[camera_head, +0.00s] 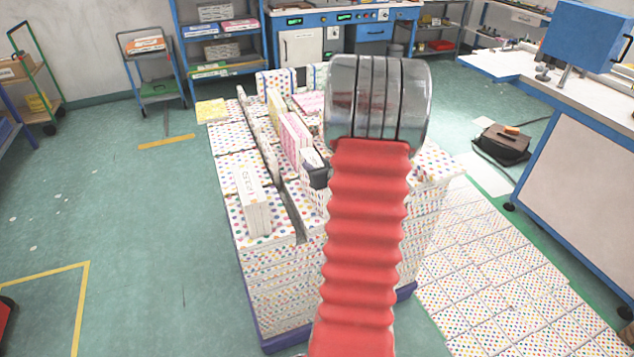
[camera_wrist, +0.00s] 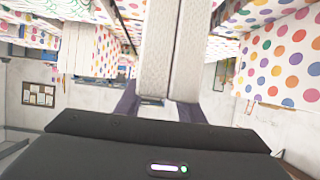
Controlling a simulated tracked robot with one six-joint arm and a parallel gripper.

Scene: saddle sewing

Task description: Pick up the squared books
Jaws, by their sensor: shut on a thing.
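In the wrist view, my gripper (camera_wrist: 158,104) is shut on pale, squared books (camera_wrist: 172,50), seen as two grey-white blocks side by side with a narrow dark gap. Its dark fingers show at either side of their lower end. In the head view, my red ribbed arm hides most of the gripper; a small dark part (camera_head: 319,177) shows left of the arm, above the dotted stacks. I cannot tell in that view whether the books are clear of the surface below.
A large block of polka-dotted stacks (camera_head: 275,290) stands on a blue base. A white-grey book stack (camera_head: 253,202) and pink-yellow books (camera_head: 290,135) stand on top. Dotted sheets (camera_head: 490,270) cover the floor at right, beside a workbench (camera_head: 570,150). Floor at left is mostly clear.

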